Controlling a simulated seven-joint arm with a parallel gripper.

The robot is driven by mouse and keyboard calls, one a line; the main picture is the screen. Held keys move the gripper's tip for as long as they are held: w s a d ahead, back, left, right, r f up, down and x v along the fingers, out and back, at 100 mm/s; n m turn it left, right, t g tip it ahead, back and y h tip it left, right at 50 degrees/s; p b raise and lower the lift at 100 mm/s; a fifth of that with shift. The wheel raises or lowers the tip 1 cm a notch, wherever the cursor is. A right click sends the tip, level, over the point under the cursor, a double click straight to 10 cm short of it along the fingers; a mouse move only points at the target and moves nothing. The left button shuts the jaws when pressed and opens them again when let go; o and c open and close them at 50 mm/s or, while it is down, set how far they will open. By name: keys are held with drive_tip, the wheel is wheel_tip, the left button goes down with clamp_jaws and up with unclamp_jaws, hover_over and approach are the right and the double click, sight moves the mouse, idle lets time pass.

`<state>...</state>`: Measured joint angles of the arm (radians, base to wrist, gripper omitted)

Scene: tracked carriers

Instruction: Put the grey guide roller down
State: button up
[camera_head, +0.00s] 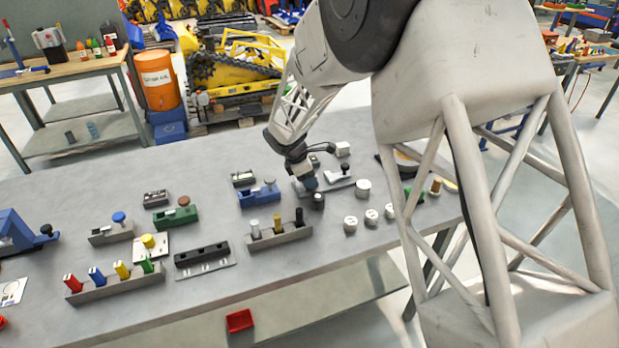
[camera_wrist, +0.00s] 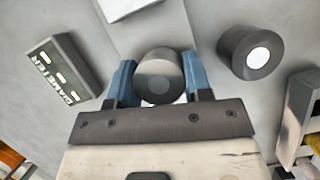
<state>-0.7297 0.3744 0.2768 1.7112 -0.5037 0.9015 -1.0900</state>
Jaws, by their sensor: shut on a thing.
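The grey guide roller (camera_wrist: 160,72) is between the two blue fingers of my gripper (camera_wrist: 160,88) in the wrist view, with its round end facing the camera. My gripper (camera_head: 306,182) is shut on it over the middle of the table in the head view, where the held roller is mostly hidden by the fingers. A pale grey plate (camera_wrist: 148,30) lies under or just beyond the roller. I cannot tell whether the roller touches it.
A small box with lettering (camera_wrist: 62,70) lies left of my gripper. A holder with pegs (camera_head: 280,236) stands in front, a blue block (camera_head: 259,194) to the left, and white cylinders (camera_head: 350,224) to the right.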

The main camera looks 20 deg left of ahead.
drive_tip(key=o, duration=1.1)
drive_tip(key=shift+o, duration=0.2)
drive_tip(key=v, duration=1.2)
